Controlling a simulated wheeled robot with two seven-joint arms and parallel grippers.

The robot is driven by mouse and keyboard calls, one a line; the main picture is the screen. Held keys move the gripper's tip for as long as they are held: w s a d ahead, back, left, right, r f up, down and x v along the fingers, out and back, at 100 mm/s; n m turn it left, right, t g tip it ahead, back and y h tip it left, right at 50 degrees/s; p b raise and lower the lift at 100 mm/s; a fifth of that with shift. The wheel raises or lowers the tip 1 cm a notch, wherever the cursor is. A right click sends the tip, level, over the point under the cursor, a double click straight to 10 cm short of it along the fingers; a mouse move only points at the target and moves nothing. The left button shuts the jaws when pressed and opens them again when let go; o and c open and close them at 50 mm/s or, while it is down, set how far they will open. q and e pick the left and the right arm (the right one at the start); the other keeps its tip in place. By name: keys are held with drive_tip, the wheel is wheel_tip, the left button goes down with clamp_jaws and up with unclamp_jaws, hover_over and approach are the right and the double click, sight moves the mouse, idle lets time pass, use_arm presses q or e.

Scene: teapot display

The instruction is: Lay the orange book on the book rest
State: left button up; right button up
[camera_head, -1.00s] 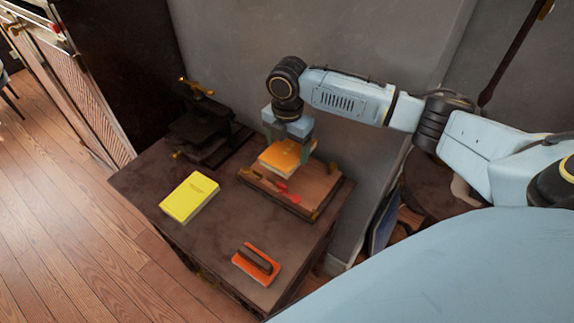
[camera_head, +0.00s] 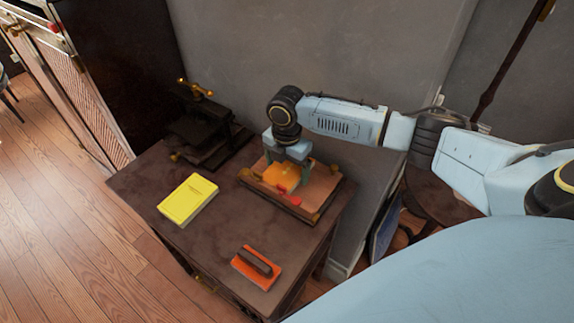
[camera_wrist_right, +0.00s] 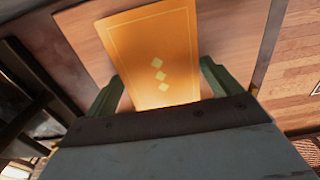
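The orange book (camera_head: 284,174) lies level at the wooden book rest (camera_head: 322,186), a board with dark edges and brass corners on the table. I cannot tell whether its underside touches the board. My right gripper (camera_head: 288,164) points down over it. In the right wrist view the book (camera_wrist_right: 158,50) shows its orange cover with pale diamonds. The green fingers of the gripper (camera_wrist_right: 162,80) sit against its two side edges, with no clear gap. My left gripper is not in view.
A yellow book (camera_head: 187,199) lies left of the rest. An orange block with a dark handle (camera_head: 257,267) lies near the front edge. A dark press with a brass handle (camera_head: 198,125) stands at the back left. Small red pieces (camera_head: 294,200) lie on the rest's front part.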

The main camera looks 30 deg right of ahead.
drive_tip(key=shift+o, duration=0.9)
drive_tip(key=shift+r, duration=0.15)
drive_tip(key=shift+r, duration=0.35)
wheel_tip(320, 180, up, 7)
drive_tip(key=shift+r+p, duration=0.1)
drive_tip(key=shift+p, duration=0.9)
wheel_tip(320, 180, up, 4)
hover_over(287, 169)
use_arm(q)
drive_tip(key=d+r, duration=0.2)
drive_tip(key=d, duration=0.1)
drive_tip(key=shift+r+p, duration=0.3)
drive_tip(key=shift+p, duration=0.05)
use_arm(e)
drive_tip(key=shift+r, duration=0.1)
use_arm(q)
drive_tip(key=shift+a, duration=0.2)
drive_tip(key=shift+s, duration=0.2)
